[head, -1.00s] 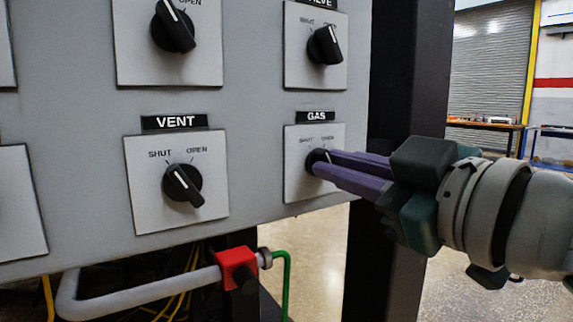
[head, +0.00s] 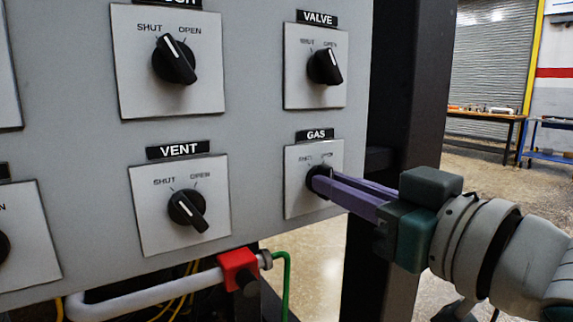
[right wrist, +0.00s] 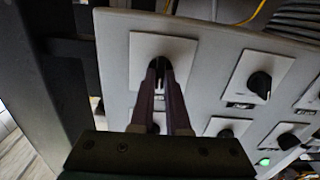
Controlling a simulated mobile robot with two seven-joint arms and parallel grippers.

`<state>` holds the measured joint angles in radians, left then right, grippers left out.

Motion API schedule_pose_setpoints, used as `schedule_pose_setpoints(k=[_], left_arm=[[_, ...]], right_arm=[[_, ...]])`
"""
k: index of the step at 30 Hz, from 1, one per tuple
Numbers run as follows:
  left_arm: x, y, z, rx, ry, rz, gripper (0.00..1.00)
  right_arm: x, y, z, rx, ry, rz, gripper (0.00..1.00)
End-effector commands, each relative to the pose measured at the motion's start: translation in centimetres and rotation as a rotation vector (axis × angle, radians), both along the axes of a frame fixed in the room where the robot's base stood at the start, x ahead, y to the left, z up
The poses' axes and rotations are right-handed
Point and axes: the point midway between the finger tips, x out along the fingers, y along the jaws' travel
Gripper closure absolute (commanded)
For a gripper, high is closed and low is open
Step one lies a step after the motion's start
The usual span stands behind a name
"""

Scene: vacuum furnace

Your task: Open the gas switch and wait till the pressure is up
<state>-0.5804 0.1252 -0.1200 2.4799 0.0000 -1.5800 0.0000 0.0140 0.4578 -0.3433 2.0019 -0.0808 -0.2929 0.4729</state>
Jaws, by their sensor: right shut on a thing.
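The GAS switch is a black knob (head: 311,173) on a pale square plate (head: 297,207), under a GAS label, at the lower right of the panel. My right gripper (head: 318,183) is shut on this knob, its purple fingers coming in from the right. The fingers cover most of the knob, so I cannot tell where its pointer stands. In the right wrist view the fingers (right wrist: 160,72) reach the dark knob on its plate (right wrist: 143,48). No pressure reading is in view. My left gripper is not in view.
The VENT knob (head: 187,209) is left of GAS, and the VALVE knob (head: 325,67) is above it. Another SHUT/OPEN knob (head: 174,60) is at upper left. A pipe with a red fitting (head: 238,270) runs below the panel. A dark post (head: 398,85) stands behind my right gripper.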

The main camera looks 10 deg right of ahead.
Motion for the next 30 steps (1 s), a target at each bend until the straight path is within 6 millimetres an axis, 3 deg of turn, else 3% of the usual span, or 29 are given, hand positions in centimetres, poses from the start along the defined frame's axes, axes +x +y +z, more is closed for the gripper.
schedule_pose_setpoints(k=[1, 12, 30], left_arm=[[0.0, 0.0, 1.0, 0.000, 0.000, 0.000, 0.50], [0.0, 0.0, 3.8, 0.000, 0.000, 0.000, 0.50], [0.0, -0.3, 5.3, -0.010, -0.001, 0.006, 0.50]], right_arm=[[0.0, 0.0, 0.4, 0.044, 0.018, -0.002, 1.00], [0.0, -0.1, 0.4, 0.340, 0.123, -0.001, 1.00], [0.1, -0.1, 0.0, 0.542, 0.196, 0.000, 1.00]])
